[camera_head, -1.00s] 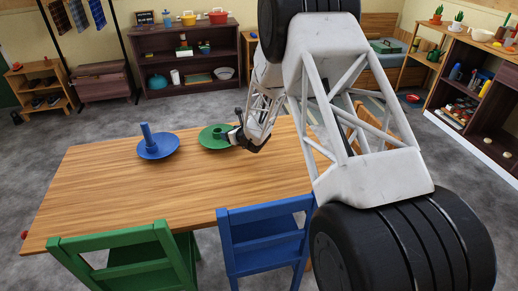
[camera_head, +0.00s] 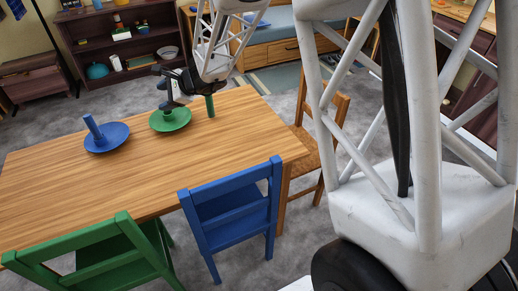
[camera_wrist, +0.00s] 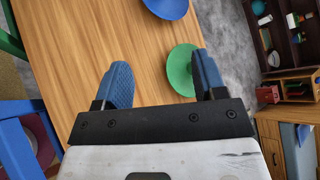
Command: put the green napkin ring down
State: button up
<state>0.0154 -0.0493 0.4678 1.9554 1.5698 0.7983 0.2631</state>
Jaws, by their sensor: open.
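The ring cannot be made out clearly there. A taller green cylinder (camera_head: 210,106) stands upright on the table, right of the plate.
A blue plate (camera_head: 112,141) with a tilted-looking blue cylinder (camera_head: 93,128) is left of the green plate. The table (camera_head: 100,185) is bare in front. Blue (camera_head: 232,210), green (camera_head: 100,250) and wooden (camera_head: 318,140) chairs stand around it.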

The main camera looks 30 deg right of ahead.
jog(key=s+d+r+n+g+h, duration=0.1)
jog(key=s+d+r+n+h, duration=0.2)
jog(key=s, duration=1.1)
jog(key=s+d+r+n+g+h, duration=0.1)
jog(key=s+d+r+n+h, duration=0.2)
jog(key=s, duration=1.1)
jog(key=s+d+r+n+g+h, duration=0.2)
jog(key=s+d+n, duration=0.4)
jog(key=s+n, duration=0.5)
jog(key=s+r+h, duration=0.1)
jog(key=s+h, duration=0.1)
jog(key=s, duration=0.1)
jog(key=shift+s+r, duration=0.15)
jog(key=shift+s, duration=0.2)
